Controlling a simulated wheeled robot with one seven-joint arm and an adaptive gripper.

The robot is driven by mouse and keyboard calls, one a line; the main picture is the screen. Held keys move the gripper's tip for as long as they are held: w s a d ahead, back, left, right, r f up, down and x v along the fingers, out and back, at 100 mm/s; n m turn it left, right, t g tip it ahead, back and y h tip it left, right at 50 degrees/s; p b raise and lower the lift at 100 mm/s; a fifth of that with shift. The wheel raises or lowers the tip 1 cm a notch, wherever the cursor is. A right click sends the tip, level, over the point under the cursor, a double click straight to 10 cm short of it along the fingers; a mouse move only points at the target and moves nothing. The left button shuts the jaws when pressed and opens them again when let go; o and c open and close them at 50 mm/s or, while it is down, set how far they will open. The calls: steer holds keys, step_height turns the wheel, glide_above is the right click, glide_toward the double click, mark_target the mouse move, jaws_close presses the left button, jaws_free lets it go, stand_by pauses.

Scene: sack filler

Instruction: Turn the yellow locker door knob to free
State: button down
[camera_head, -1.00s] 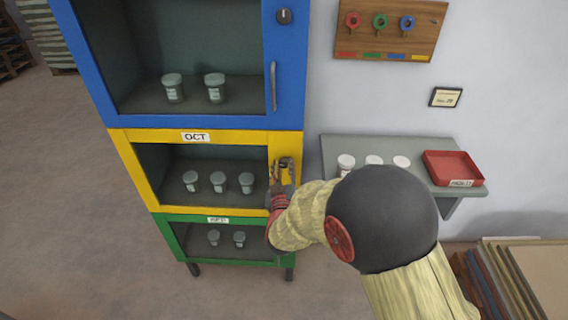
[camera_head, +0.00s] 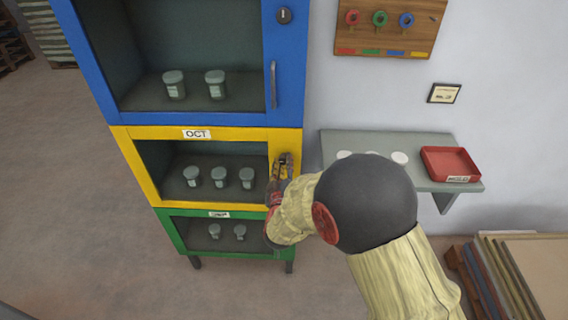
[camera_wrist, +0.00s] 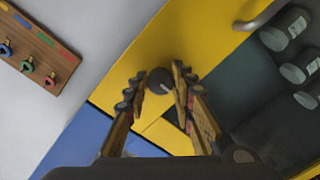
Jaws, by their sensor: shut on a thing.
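The yellow locker door (camera_head: 237,134), marked OCT, is the middle one of three stacked lockers and is closed. Its dark round knob (camera_wrist: 160,80) shows in the wrist view with a light pointer line, slanted in that picture. My gripper (camera_wrist: 160,76) has one finger on each side of the knob and is shut on it. In the head view my gripper (camera_head: 284,160) is at the right side of the yellow door and hides most of the knob.
A blue locker (camera_head: 186,118) is above and a green one (camera_head: 222,250) below, with jars inside. To the right are a grey wall shelf (camera_head: 440,150) with white lids and a red tray (camera_head: 450,163). Stacked boards (camera_head: 515,280) stand lower right.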

steer(key=c, duration=1.5)
jaws_free()
steer(key=shift+c, duration=0.2)
steer(key=shift+o, duration=0.3)
steer(key=shift+s, duration=0.1)
steer(key=s, duration=1.2)
steer(key=shift+a+r, duration=0.25)
steer(key=shift+r, duration=0.1)
steer(key=shift+w, duration=0.1)
